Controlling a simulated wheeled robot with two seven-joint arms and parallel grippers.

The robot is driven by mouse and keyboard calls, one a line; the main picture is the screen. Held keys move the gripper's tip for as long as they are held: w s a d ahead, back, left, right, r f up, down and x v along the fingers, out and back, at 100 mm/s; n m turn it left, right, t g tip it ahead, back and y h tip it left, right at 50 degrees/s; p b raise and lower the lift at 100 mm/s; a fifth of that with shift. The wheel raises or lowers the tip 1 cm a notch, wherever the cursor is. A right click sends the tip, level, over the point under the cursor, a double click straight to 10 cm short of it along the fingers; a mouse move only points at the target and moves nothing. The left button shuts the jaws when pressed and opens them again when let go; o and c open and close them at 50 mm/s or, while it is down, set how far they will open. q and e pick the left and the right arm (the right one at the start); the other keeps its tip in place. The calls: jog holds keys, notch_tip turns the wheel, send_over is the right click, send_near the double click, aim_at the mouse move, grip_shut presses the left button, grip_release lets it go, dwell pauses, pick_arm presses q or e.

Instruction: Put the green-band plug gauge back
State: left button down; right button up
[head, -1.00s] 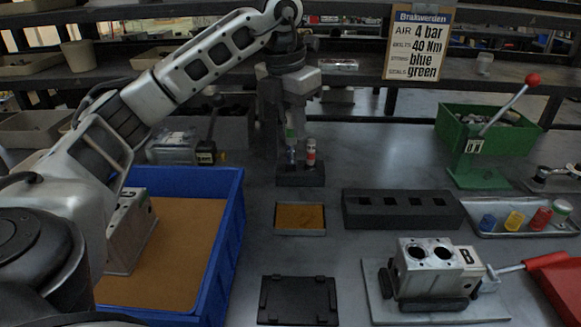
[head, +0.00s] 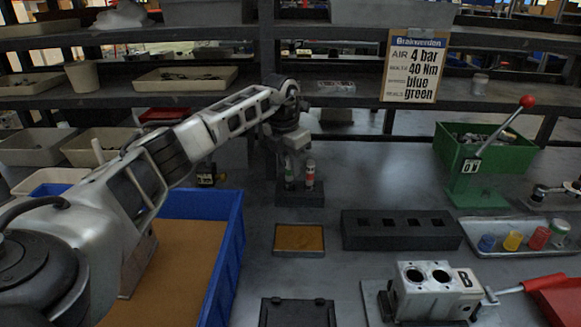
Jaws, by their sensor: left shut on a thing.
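The green-band plug gauge (head: 289,177) stands upright at the small dark stand (head: 300,198) in the middle of the bench. My left gripper (head: 290,166) is above it, pointing down, shut on its upper end. The gauge's lower end meets the stand; how deep it sits I cannot tell. A red-band gauge (head: 309,176) stands upright in the same stand, just to the right. My right gripper is not in view.
A shallow tray with an orange-brown pad (head: 299,238) lies in front of the stand. A dark block with square holes (head: 401,230) is to the right. A blue bin (head: 232,235) is left. A valve block (head: 433,288) and green press (head: 478,190) stand right.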

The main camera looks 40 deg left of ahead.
pick_arm(q)
jog(key=shift+f, duration=0.45)
jog(key=shift+f, duration=0.2)
jog(key=c, duration=1.3)
grip_release()
jog(key=shift+c, duration=0.2)
jog(key=shift+r, duration=0.1)
notch_tip(320, 180, up, 12)
jog(key=s, duration=0.2)
jog(key=shift+r, duration=0.1)
